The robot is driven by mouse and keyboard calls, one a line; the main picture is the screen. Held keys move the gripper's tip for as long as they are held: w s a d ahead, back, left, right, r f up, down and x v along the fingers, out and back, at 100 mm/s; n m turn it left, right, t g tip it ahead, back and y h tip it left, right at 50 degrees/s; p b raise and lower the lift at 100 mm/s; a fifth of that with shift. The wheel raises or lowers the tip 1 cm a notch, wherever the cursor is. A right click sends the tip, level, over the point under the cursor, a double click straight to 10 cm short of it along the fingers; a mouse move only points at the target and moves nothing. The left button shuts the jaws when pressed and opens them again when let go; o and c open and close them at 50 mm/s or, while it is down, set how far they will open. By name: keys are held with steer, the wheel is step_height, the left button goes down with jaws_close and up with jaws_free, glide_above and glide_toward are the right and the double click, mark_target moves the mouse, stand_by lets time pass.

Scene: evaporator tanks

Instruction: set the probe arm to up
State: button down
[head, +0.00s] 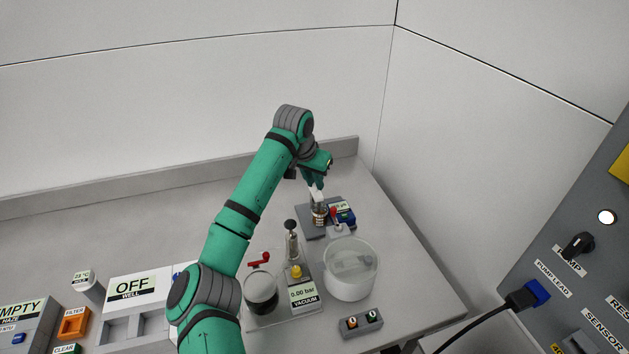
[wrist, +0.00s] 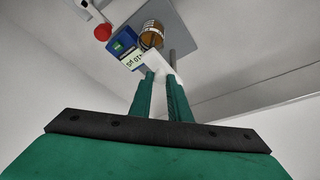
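My gripper (head: 316,188) points down over a small instrument at the back right of the bench. In the wrist view its two green fingers (wrist: 161,80) stand apart, with a white piece (wrist: 162,66) at their tips. This piece may be the probe arm; I cannot tell whether the fingers grip it or only stand around it. The piece also shows below the fingers in the head view (head: 318,195). Just beyond it is a ringed, amber-looking vessel (wrist: 151,36), on the grey base plate (wrist: 188,38). A blue unit (wrist: 122,42) with a display stands beside it.
A red knob (head: 334,211) stands close by the instrument. In front are a clear round vessel (head: 350,268), a vacuum unit (head: 303,294) and a red-handled valve (head: 259,260). The right wall is near. The bench at back left is clear.

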steer(key=shift+w+a+r, duration=0.1)
steer(key=shift+r, duration=0.1)
step_height(320, 180, up, 8)
steer(key=shift+f, duration=0.2)
steer(key=c, duration=1.7)
jaws_free()
steer(key=shift+s+r, duration=0.1)
steer(key=shift+s, duration=0.1)
steer(key=shift+o, duration=0.2)
steer(key=v, duration=1)
steer(key=shift+s+r, duration=0.2)
steer(key=shift+r, duration=0.1)
